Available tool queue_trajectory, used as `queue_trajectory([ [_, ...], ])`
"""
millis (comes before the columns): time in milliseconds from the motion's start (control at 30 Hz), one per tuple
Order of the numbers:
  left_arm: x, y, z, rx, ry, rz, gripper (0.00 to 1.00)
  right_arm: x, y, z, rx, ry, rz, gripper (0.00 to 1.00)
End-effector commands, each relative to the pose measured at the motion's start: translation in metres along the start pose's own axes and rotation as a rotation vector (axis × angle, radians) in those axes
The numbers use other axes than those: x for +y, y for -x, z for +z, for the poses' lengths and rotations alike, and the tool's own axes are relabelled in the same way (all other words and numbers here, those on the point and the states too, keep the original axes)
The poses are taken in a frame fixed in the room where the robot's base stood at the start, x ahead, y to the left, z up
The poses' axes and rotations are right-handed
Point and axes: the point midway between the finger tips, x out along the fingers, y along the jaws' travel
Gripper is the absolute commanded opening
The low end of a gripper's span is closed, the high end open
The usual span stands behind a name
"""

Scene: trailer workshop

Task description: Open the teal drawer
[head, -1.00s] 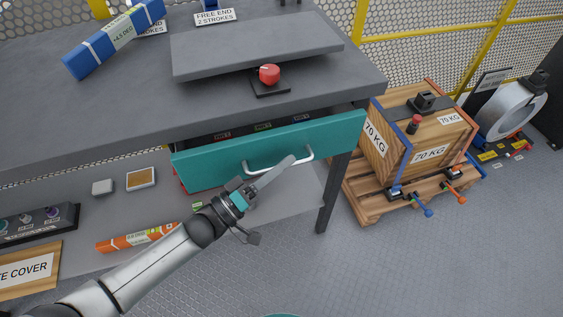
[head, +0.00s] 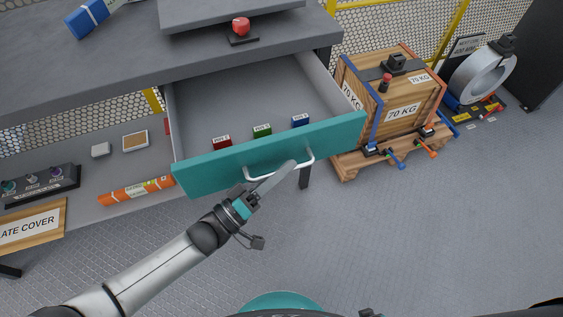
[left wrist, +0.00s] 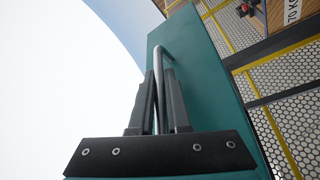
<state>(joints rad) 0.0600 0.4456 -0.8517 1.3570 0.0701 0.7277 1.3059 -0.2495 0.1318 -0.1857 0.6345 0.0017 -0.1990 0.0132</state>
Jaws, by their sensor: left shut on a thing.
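The teal drawer (head: 220,172) under the grey workbench stands pulled far out, and its grey inside is in view from above. Red, green and blue blocks (head: 262,131) sit in it just behind the teal front. My left gripper (head: 268,187) is at the silver bar handle (head: 307,160) on the drawer's front. In the left wrist view the two dark fingers (left wrist: 160,100) are shut around the handle bar (left wrist: 157,62), with the teal front (left wrist: 205,75) beside them. My right gripper is not in view.
The workbench top (head: 110,75) holds a red button (head: 240,26). A lower shelf carries an orange tube (head: 137,190) and a control box (head: 42,186). A strapped wooden crate (head: 390,95) on a pallet stands right of the drawer. The floor in front is clear.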

Motion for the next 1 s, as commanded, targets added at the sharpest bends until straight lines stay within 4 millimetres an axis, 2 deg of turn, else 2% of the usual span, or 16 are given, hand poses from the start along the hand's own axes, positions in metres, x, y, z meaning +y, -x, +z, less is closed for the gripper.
queue_trajectory([
  [433,0.0002,0.0012,0.0013,0.000,0.001,-0.002,0.00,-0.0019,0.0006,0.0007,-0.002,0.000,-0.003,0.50],
  [467,0.0002,0.0012,0.0012,0.000,0.001,-0.002,0.17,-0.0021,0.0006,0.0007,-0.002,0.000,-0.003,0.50],
  [700,0.0004,0.0009,0.0012,0.001,0.001,-0.001,0.44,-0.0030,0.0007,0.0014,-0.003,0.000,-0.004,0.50],
  [1000,0.0008,0.0005,0.0011,0.001,0.001,0.000,0.45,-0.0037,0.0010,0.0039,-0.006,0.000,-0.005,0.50],
])
